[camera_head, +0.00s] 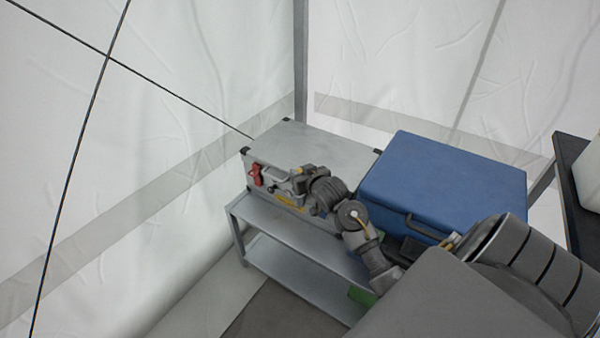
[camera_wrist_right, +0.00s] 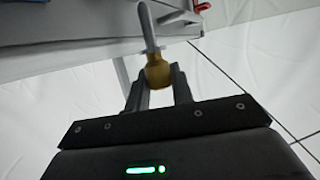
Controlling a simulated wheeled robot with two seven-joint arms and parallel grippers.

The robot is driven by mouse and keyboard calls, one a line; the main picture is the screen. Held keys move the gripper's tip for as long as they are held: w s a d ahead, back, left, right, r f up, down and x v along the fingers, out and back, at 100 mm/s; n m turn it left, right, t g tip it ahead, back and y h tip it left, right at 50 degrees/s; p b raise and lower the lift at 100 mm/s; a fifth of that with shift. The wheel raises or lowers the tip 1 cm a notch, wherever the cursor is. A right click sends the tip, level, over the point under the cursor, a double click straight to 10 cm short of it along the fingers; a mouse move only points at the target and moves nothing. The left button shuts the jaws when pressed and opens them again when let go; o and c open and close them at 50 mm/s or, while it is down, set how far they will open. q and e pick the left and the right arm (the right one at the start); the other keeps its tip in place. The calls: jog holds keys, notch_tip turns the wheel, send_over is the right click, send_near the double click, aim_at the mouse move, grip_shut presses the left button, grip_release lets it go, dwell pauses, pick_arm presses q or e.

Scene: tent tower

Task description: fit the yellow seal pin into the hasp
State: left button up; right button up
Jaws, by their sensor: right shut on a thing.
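The yellow seal pin (camera_wrist_right: 158,72) is in my right gripper (camera_wrist_right: 159,80), seen in the right wrist view. Its yellow head is between the two fingers, and its grey shaft points away from the gripper. In the head view my right gripper (camera_head: 298,183) is at the front of the grey metal case (camera_head: 318,147). A red fitting (camera_head: 255,174) is on the case's front, left of the gripper; a red piece (camera_wrist_right: 201,6) also shows at the top of the wrist view. I cannot tell the hasp clearly or whether the pin touches it. My left gripper is out of view.
The grey case stands on a metal shelf unit (camera_head: 285,224). A blue case (camera_head: 440,185) stands to its right, behind my right arm. White tent walls (camera_head: 200,60) are close on the left and back. Dark cords cross the upper left.

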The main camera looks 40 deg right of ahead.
dwell(0.7)
jog(key=shift+a+p, duration=0.1)
jog(key=shift+p, duration=0.4)
dwell(0.5)
jog(key=shift+p, duration=0.4)
jog(key=shift+p, duration=0.4)
jog(key=shift+s+f+b, duration=0.1)
jog(key=shift+f+b, duration=0.8)
jog(key=shift+f, duration=0.7)
dwell(0.4)
jog(key=shift+r+p, duration=1.15)
jog(key=shift+p, duration=0.25)
